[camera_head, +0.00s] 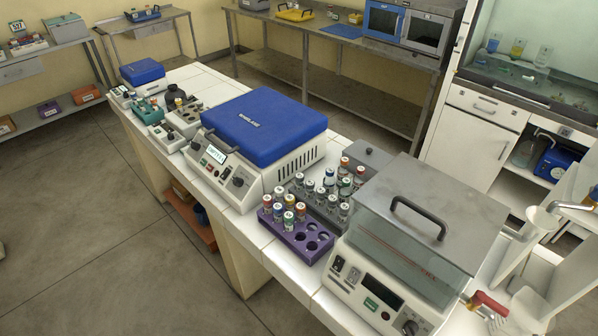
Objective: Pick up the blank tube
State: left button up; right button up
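Several capped tubes stand upright in a purple rack (308,254) on the white bench. The tubes (289,220) fill its left part, and several round holes on its right are empty. A grey rack behind it holds more tubes (330,180) with red, white and green caps. The tubes carry pale labels, too small to read, so I cannot tell which one is the blank tube. Neither of my grippers can be made out in the view.
A grey-lidded bath (432,205) with a handle stands right of the racks. A blue-lidded device (264,120) stands behind and left. A red handle (487,302) and white parts (545,285) are at the lower right. Floor left of the bench is clear.

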aim_at(299, 177)
jog(key=z, duration=0.3)
jog(key=i+j+z, duration=0.15)
jog(key=j+z, duration=0.6)
jog(key=j, duration=0.2)
jog(key=j+z, duration=0.35)
jog(key=j, duration=0.15)
jog(key=i, duration=0.05)
